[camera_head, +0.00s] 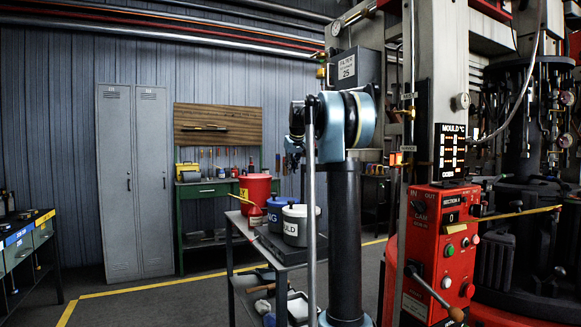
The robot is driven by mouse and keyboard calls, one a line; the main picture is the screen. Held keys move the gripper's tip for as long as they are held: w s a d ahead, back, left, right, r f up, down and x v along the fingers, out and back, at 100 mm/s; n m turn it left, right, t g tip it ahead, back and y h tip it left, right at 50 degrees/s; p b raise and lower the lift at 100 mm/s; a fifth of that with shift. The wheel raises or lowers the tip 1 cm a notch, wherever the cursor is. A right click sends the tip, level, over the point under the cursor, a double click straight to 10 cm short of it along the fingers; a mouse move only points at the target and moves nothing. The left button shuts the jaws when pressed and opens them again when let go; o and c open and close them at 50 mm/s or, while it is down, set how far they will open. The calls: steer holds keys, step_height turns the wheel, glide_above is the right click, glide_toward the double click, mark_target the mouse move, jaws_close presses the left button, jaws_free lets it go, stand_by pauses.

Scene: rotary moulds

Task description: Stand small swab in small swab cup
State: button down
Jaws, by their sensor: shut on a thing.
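My arm's dark column and blue-grey joints stand in the middle of the view. I cannot make out my gripper's fingers or anything between them. A long thin grey rod with a dark upper end rises in front of the arm; I cannot tell what it is. A thin wooden stick (243,201) slants across the front of a red bucket (256,190) on the cart; I cannot tell whether it is the small swab. A blue pot (277,214) and a grey pot (296,226), its label partly hidden, stand beside the bucket. I cannot pick out the small swab cup for certain.
The dark cart (237,222) carries the pots and has tools on its lower shelf. A red control box (437,255) with a lever stands close on the right, by the machine. Grey lockers (133,180) and a green workbench (208,190) line the back wall. Floor at left is clear.

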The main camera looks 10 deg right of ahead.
step_height(320, 180, down, 7)
steer(key=shift+f, duration=0.15)
stand_by(0.9)
steer(key=shift+f, duration=0.45)
stand_by(1.0)
steer(key=c, duration=1.4)
jaws_free()
steer(key=shift+c, duration=0.2)
steer(key=v, duration=0.8)
steer(key=shift+w, duration=0.1)
